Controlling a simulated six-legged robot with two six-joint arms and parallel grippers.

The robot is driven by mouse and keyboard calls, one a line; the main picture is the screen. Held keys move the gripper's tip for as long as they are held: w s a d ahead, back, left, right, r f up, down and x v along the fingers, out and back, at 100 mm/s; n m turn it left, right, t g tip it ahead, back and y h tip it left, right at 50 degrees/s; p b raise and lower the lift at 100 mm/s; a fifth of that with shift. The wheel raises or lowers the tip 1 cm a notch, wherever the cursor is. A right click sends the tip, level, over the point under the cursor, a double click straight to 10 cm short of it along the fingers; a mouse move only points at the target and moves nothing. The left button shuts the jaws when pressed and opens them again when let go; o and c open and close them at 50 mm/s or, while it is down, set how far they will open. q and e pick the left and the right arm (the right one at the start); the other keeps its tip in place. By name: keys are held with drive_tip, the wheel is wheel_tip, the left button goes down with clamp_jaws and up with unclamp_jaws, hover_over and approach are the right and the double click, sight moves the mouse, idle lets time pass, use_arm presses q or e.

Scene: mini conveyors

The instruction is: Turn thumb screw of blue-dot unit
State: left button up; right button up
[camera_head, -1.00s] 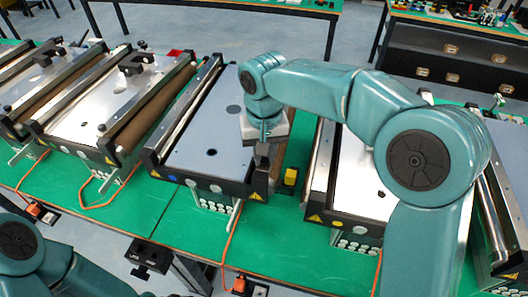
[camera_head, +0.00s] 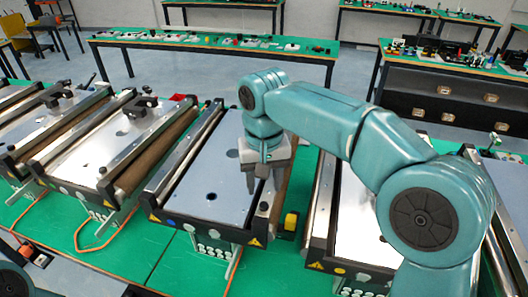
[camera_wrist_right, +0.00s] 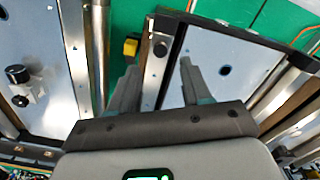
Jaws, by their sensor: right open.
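The blue-dot unit is the middle mini conveyor (camera_head: 205,180) in the head view, with a grey-blue plate and a blue dot (camera_head: 171,222) on its dark front end. A small dark knob, which looks like its thumb screw (camera_head: 264,206), sits at the front right corner on the side rail. It also shows in the wrist view (camera_wrist_right: 160,49), between and beyond the fingertips. My right gripper (camera_head: 264,186) is open and points down above the rail, behind the knob in the head view. In the wrist view its fingers (camera_wrist_right: 157,66) are spread and empty. My left gripper is out of view.
Green table (camera_head: 135,240) shows in front.

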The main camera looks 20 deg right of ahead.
wheel_tip(320, 180, up, 10)
drive_tip(key=p, duration=0.1)
drive_tip(key=shift+p, duration=0.3)
drive_tip(key=shift+s, duration=0.1)
